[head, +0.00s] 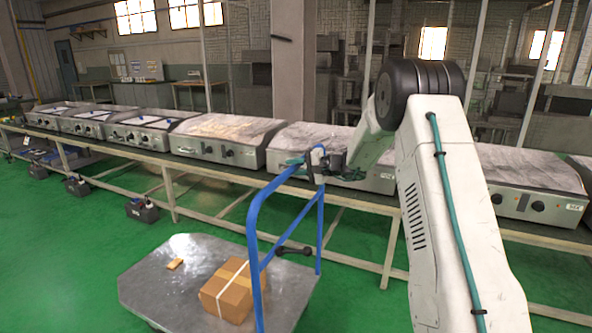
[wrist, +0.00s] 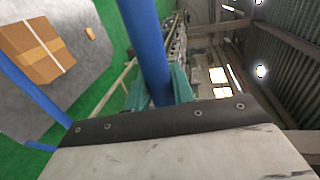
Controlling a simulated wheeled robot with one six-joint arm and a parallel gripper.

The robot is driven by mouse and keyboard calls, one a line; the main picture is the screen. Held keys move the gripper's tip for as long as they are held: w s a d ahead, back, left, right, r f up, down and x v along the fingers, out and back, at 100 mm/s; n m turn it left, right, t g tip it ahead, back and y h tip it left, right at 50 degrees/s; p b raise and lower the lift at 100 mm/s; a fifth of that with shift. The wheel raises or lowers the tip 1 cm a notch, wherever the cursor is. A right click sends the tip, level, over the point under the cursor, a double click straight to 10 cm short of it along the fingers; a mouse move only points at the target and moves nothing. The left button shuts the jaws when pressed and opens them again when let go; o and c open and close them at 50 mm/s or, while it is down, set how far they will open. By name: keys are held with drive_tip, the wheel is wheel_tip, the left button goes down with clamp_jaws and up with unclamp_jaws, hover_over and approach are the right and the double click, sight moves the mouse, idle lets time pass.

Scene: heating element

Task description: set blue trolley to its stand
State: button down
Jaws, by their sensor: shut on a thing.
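The blue trolley has a grey flat bed (head: 160,295) and a blue tube handle (head: 254,225), and stands on the green floor at the lower left of the head view. My gripper (head: 316,165) is shut on the top bar of the handle. In the wrist view the blue handle tube (wrist: 146,45) runs down between the teal fingers (wrist: 160,92). A cardboard box (head: 228,290) with a white strap and a small tan piece (head: 175,264) lie on the bed. I cannot make out the trolley's stand.
A long conveyor line (head: 110,152) carrying several metal heating units (head: 218,138) runs across behind the trolley. Dark boxes (head: 142,210) sit on the floor under its left part. Green floor (head: 60,255) is clear to the left of the trolley.

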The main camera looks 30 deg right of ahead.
idle(0.3)
drive_tip(key=c, duration=1.2)
unclamp_jaws()
drive_tip(key=shift+c, duration=0.2)
drive_tip(key=shift+d, duration=0.1)
drive_tip(key=v, duration=0.7)
drive_tip(key=shift+s+d, duration=0.2)
drive_tip(key=shift+r, duration=0.1)
